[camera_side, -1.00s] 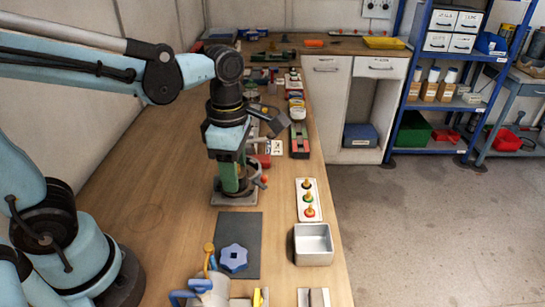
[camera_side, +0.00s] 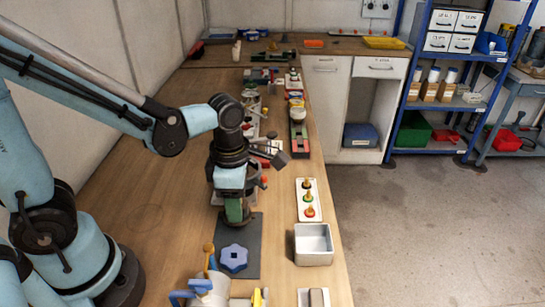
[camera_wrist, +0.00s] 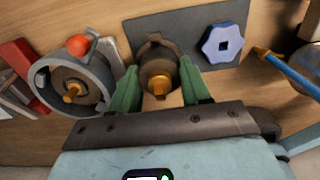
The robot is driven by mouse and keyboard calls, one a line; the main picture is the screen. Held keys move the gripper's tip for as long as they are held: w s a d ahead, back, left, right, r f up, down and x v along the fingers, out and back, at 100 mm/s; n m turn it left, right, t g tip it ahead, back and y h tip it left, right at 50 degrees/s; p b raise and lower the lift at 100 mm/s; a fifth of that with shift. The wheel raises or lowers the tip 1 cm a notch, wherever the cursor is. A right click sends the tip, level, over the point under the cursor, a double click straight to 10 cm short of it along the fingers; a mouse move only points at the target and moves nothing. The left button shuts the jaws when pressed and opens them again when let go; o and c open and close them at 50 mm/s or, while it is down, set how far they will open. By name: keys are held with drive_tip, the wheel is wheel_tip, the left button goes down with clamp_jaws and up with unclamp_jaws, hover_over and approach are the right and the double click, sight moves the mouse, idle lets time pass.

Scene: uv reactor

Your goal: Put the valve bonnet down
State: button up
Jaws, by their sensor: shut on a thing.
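My gripper (camera_side: 237,213) is low over the far end of the dark mat (camera_side: 250,228), its green fingers pointing down. In the wrist view the fingers are shut on the valve bonnet (camera_wrist: 158,66), a brownish round part with a brass stem. The bonnet is over the mat's edge area; I cannot tell whether it touches the mat. A grey round housing (camera_wrist: 103,82) with a brass stem inside and a red ball knob stands just left of the gripper in the wrist view.
A blue lobed handwheel (camera_side: 234,257) lies on the mat, close to the gripper; it also shows in the wrist view (camera_wrist: 222,44). An empty metal bin (camera_side: 313,259) and a white tray of coloured pieces (camera_side: 308,186) stand to the right. A grey pot (camera_side: 212,292) is in front.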

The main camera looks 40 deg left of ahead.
drive_tip(key=shift+f, duration=1.45)
drive_tip(key=shift+f, duration=0.2)
drive_tip(key=o, duration=1)
drive_tip(key=shift+r, duration=0.1)
